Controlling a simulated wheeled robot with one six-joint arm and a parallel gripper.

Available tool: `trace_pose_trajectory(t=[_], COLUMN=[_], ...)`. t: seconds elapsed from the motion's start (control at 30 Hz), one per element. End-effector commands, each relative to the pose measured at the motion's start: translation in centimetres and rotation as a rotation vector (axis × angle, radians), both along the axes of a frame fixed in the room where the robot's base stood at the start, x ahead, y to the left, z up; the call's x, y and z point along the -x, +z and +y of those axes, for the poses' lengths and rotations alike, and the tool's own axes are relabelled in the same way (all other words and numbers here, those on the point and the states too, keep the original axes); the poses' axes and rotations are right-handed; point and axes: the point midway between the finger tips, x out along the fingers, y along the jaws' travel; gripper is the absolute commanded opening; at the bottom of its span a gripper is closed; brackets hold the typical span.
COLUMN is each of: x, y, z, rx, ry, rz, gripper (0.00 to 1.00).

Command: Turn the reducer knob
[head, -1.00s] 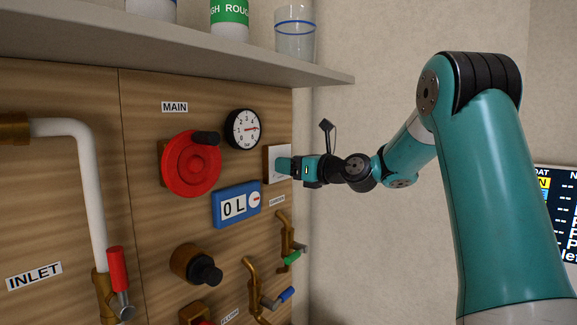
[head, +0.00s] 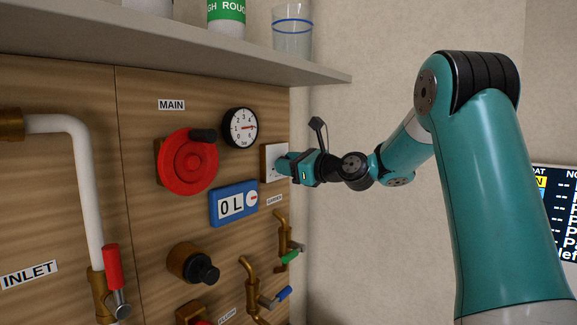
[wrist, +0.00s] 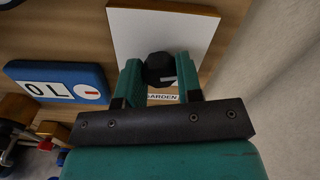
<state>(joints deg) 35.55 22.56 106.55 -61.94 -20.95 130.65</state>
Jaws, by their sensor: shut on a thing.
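A small black faceted knob (wrist: 158,69) with a light mark on it sits on a white square plate (wrist: 185,32) with a wooden edge. The plate also shows at the right end of the panel in the head view (head: 270,170). My gripper (wrist: 160,74) has its two teal fingers on either side of this knob and is shut on it. In the head view my gripper (head: 284,165) reaches the plate from the right and hides the knob. A brass fitting with a black knob (head: 194,265) is lower on the panel. I see no label naming either knob as the reducer.
A red wheel (head: 188,162), a pressure gauge (head: 240,128) and a blue meter reading "0 L" (head: 234,204) are left of my gripper. Taps with green (head: 289,257) and blue handles are below. A shelf (head: 200,55) is above. The wall is on the right.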

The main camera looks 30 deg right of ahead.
Motion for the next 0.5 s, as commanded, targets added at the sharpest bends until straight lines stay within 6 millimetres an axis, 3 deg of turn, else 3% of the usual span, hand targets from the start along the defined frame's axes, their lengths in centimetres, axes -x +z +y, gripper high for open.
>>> trace_pose_trajectory(t=[0.5], x=[0.01], y=[-0.29], z=[0.00], rx=[0.463], ry=[-0.001], rz=[-0.168], gripper=[0.10])
